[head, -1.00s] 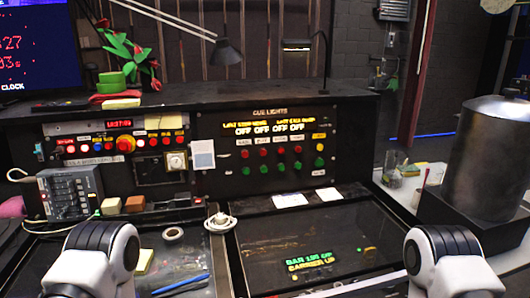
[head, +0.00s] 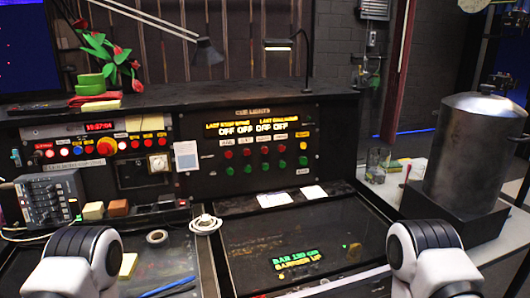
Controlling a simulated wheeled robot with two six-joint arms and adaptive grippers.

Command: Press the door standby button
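The cue lights panel (head: 320,118) stands upright at the back of the desk, in the middle of the view. It carries a row of red buttons (head: 265,151) above a row of green buttons (head: 265,166), with a yellow one (head: 303,146) at the right. Small labels sit above the columns, too small to read, so I cannot tell which button is door standby. Yellow displays above read OFF. Both my arms show only as white and black links at the bottom corners, well short of the panel. Neither gripper is in view.
A left panel holds a lit row of red, yellow and blue buttons and a large red knob (head: 107,146). A grey switch box (head: 47,199), a white round object (head: 205,224) and papers (head: 277,200) lie on the desk. A metal cylinder (head: 473,150) stands right. Space before the panel looks open.

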